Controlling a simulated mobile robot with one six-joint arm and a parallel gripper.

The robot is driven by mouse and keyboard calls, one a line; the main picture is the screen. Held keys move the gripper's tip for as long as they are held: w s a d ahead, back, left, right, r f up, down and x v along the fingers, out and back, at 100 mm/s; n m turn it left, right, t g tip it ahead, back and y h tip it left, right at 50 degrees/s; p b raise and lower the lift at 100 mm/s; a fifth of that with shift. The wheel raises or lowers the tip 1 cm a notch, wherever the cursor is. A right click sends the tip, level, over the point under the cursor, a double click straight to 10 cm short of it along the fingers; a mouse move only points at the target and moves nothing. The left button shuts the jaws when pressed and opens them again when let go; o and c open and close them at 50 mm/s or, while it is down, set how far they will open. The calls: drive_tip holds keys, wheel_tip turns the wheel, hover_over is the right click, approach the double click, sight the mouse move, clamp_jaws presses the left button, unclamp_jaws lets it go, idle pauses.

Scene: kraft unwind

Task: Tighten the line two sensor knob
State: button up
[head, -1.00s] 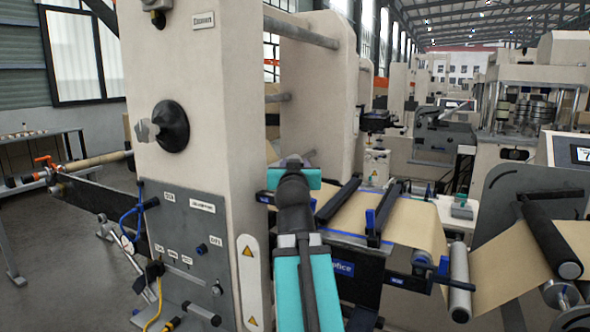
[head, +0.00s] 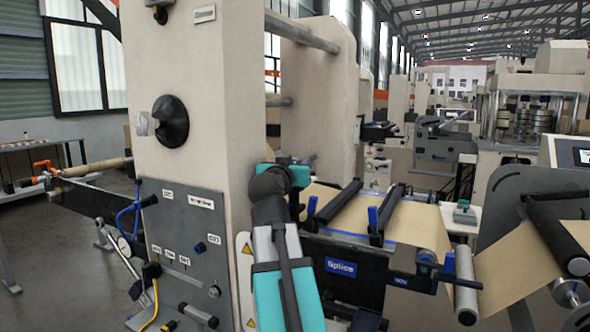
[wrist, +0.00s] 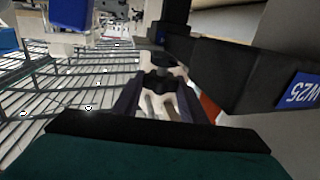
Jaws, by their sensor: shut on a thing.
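In the wrist view, my gripper (wrist: 158,88) is shut on a small dark knob (wrist: 158,79) with pale lobed parts around and below it. I cannot read a line number on the knob. The knob sits close beside a dark beam with a blue label (wrist: 298,91).
A grey control panel (head: 185,225) with switches and cables is on the column's front. To the right are rollers with a brown paper web (head: 410,220) and a blue "Splice" label (head: 340,267).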

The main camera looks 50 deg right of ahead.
drive_tip(key=shift+r, duration=0.3)
drive_tip(key=o, duration=1.1)
drive_tip(key=shift+s+a, duration=0.1)
drive_tip(key=shift+c, duration=0.2)
drive_tip(key=shift+f, duration=0.15)
drive_tip(key=shift+a, duration=0.15)
drive_tip(key=b+v, duration=0.6)
drive_tip(key=v, duration=0.7)
drive_tip(key=shift+a, duration=0.2)
